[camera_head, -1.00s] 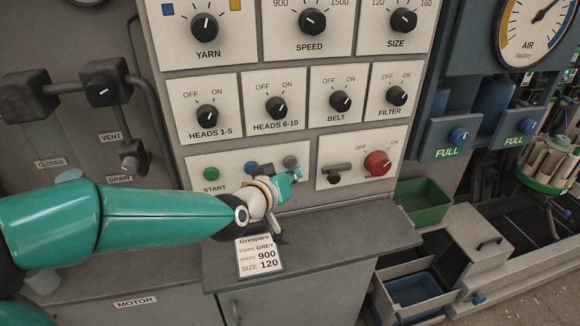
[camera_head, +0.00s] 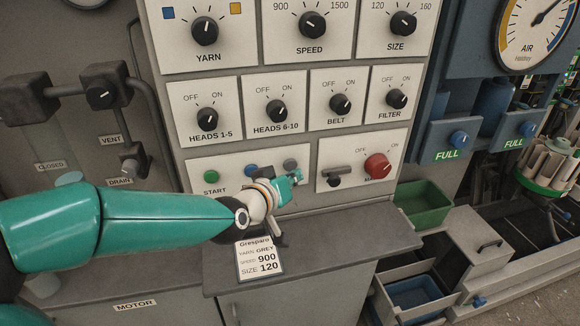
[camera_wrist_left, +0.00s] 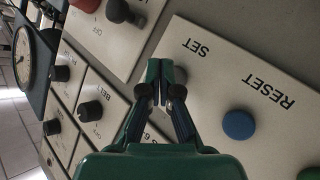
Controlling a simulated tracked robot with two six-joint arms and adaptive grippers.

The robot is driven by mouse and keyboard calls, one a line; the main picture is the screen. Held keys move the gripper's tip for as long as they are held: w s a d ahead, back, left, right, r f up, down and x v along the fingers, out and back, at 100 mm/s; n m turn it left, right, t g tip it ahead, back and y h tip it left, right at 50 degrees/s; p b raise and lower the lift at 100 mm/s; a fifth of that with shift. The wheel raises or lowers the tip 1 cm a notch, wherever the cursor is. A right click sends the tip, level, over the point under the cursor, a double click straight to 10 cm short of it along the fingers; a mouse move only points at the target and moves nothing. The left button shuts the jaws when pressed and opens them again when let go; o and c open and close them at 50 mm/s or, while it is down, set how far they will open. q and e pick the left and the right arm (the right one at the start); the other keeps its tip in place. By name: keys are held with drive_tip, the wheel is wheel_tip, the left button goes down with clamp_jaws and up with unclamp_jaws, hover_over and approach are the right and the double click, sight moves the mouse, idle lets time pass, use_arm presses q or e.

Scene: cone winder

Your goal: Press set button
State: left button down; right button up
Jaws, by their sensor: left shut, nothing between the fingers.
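The grey set button (camera_head: 290,163) is on the lower left panel of the machine, right of the blue reset button (camera_head: 251,171) and the green start button (camera_head: 211,177). My left gripper (camera_head: 296,177) is shut and empty, just below the set button in the head view. In the left wrist view the gripper (camera_wrist_left: 165,82) points at the panel beside the SET label (camera_wrist_left: 196,47). Its fingertips hide most of the set button there, and I cannot tell whether they touch it. The blue button (camera_wrist_left: 238,125) shows clear to the right. My right gripper is not in view.
The red main knob (camera_head: 377,165) and a dark lever (camera_head: 336,174) are on the panel to the right. A grey ledge (camera_head: 340,237) with a printed card (camera_head: 259,259) lies below the arm. Rows of knobs are above. A green bin (camera_head: 424,205) stands at the right.

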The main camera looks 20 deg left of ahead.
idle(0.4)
use_arm(q)
drive_tip(key=shift+w+a, duration=0.3)
drive_tip(key=shift+w, duration=0.05)
drive_tip(key=shift+w+a+r+b, duration=0.1)
drive_tip(key=shift+w+a+b, duration=0.1)
drive_tip(key=shift+w+b, duration=0.25)
idle(0.6)
drive_tip(key=shift+s, duration=0.15)
drive_tip(key=shift+s+d, duration=0.45)
drive_tip(key=shift+s, duration=0.2)
drive_tip(key=s+d+p, duration=0.1)
drive_tip(key=s, duration=0.1)
drive_tip(key=s+d, duration=0.1)
drive_tip(key=s, duration=0.1)
drive_tip(key=shift+d+p, duration=0.35)
drive_tip(key=shift+d, duration=0.05)
